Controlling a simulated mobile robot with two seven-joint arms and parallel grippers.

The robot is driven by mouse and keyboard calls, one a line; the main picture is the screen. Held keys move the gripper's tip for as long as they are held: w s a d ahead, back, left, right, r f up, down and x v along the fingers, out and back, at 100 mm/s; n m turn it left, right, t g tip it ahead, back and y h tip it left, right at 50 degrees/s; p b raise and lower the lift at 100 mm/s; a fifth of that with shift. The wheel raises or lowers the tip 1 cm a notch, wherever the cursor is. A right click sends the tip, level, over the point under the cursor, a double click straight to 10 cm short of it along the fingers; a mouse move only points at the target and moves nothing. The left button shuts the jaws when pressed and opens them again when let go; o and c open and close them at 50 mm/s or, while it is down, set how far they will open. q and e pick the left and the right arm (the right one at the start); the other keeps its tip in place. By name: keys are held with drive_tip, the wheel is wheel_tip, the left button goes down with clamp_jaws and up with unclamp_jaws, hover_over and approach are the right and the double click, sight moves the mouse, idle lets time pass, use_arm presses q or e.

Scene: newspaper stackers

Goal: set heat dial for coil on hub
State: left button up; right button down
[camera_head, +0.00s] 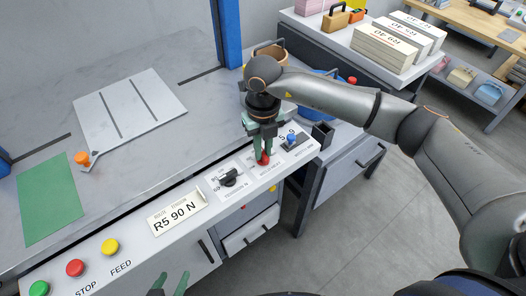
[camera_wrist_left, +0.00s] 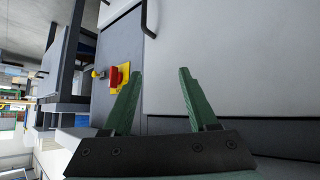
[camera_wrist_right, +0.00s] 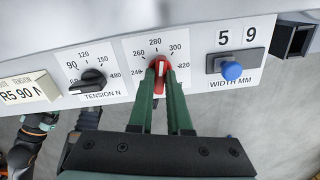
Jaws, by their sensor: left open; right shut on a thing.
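The red heat dial (camera_wrist_right: 159,84) sits on the sloped front panel, inside a printed scale running from 240 to 320. My right gripper (camera_wrist_right: 161,76) is shut on the red dial, one finger on each side. In the head view the gripper (camera_head: 262,152) reaches down onto the red dial (camera_head: 263,159), partly covering it and its label. My left gripper (camera_head: 171,284) is at the bottom edge of the head view. In the left wrist view its fingers (camera_wrist_left: 163,95) are apart with nothing between them.
Left of the red dial is a black tension dial (camera_wrist_right: 91,80) and a card reading R5 90 N (camera_wrist_right: 25,91). Right of it is a width slider with a blue knob (camera_wrist_right: 231,71), its display reading 59. Green, red and yellow buttons (camera_head: 75,268) sit at the panel's left end.

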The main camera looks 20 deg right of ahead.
drive_tip(key=shift+f+n+b, duration=0.1)
drive_tip(key=shift+n+b, duration=0.4)
drive_tip(key=shift+n, duration=0.5)
drive_tip(key=n+b, duration=0.1)
drive_tip(key=n, duration=0.1)
drive_tip(key=shift+n+b, duration=0.3)
drive_tip(key=n+b, duration=0.1)
drive_tip(key=n, duration=0.1)
drive_tip(key=shift+n, duration=0.4)
drive_tip(key=shift+n+b, duration=0.8)
drive_tip(key=shift+n, duration=0.3)
drive_tip(key=shift+n+b, duration=0.3)
drive_tip(key=shift+n, duration=0.4)
use_arm(q)
drive_tip(key=f, duration=0.2)
drive_tip(key=d+f, duration=0.1)
drive_tip(key=f, duration=0.1)
drive_tip(key=shift+w+d, duration=0.15)
drive_tip(key=shift+w, duration=0.05)
use_arm(e)
drive_tip(key=shift+n, duration=0.3)
use_arm(q)
drive_tip(key=shift+w, duration=0.1)
use_arm(e)
drive_tip(key=c, duration=0.9)
unclamp_jaws()
